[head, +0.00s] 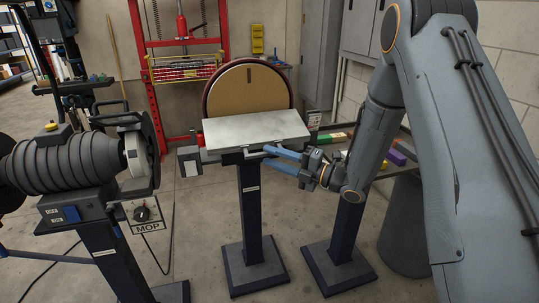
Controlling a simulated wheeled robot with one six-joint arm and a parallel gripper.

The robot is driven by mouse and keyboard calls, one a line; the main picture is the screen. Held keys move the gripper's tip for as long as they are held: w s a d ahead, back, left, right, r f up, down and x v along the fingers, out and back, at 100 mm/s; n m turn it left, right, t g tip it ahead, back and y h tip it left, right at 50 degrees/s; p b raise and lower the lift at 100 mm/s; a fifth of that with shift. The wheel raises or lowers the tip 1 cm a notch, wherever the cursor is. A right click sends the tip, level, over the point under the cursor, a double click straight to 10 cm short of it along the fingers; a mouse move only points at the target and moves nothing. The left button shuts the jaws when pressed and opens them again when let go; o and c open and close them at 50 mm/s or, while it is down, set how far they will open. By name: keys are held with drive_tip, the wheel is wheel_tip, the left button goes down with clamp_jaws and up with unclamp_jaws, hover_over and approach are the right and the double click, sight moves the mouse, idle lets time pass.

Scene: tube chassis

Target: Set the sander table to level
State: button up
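The disc sander stands on a dark blue pedestal in the middle of the head view, with a round brown sanding disc (247,90) upright at its back. Its grey sander table (256,131) lies in front of the disc; it looks close to flat, but I cannot tell its exact tilt. My gripper (268,158) is just below the table's front right edge. Its two blue fingers are spread apart and point left towards the pedestal top. A thin bar (243,154) shows under the table's front edge near the fingertips; I cannot tell whether they touch it.
A grinder (75,162) with a MOP control box (146,213) stands at left. A red press frame (152,75) is behind. A second pedestal (345,225) and a grey bin (403,232) are at right. The floor in front is clear.

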drive_tip(key=shift+w+a, duration=0.35)
drive_tip(key=shift+a, duration=0.25)
clamp_jaws()
